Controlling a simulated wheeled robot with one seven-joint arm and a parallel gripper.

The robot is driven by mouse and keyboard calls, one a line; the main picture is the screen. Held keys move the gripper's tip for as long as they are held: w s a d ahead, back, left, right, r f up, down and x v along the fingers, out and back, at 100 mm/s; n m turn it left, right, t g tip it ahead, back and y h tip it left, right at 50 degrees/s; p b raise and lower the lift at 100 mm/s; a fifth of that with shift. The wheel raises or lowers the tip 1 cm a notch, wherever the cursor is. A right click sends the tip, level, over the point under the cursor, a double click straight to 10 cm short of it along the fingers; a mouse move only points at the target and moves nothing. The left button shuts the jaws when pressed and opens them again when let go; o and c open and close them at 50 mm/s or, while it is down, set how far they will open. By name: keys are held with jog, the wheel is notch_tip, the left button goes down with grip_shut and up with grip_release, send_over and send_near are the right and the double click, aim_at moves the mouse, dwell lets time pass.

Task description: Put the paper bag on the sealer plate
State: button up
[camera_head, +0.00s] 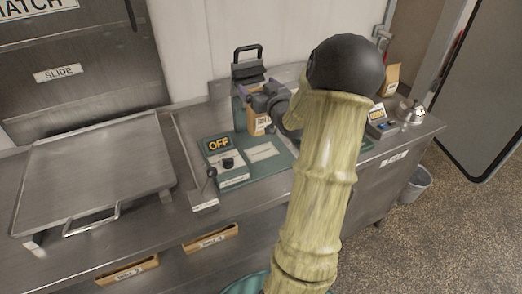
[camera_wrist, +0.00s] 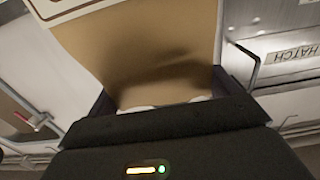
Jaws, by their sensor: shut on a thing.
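A brown paper bag with a pale label (camera_head: 257,123) is in my gripper (camera_head: 258,106), above the back part of the green sealer base (camera_head: 275,165). In the wrist view the bag (camera_wrist: 150,45) fills the upper middle, between the dark jaws (camera_wrist: 160,100). The sealer has an OFF sign, a black knob and a pale label on its base, and an upright part with a black handle (camera_head: 247,52) behind the gripper. My arm covers the right part of the base. I cannot tell whether the bag's bottom touches anything.
A small lever box (camera_head: 204,195) stands left of the sealer. At right are another brown bag (camera_head: 391,80), a small display device (camera_head: 379,122) and a metal bell-like object (camera_head: 412,113).

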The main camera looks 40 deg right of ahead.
aim_at(256, 123)
notch_tip(256, 123, down, 6)
jog(key=shift+w+r+p, duration=0.1)
jog(key=shift+r+p, duration=0.15)
jog(key=shift+p, duration=0.05)
jog(key=shift+w+f, duration=0.1)
jog(key=shift+f, duration=0.15)
jog(key=shift+s+r, duration=0.1)
jog(key=shift+s, duration=0.1)
jog(key=shift+d+f, duration=0.1)
jog(key=shift+f, duration=2.05)
jog(key=shift+f, duration=0.1)
jog(key=o, duration=1)
jog(key=shift+o, duration=0.6)
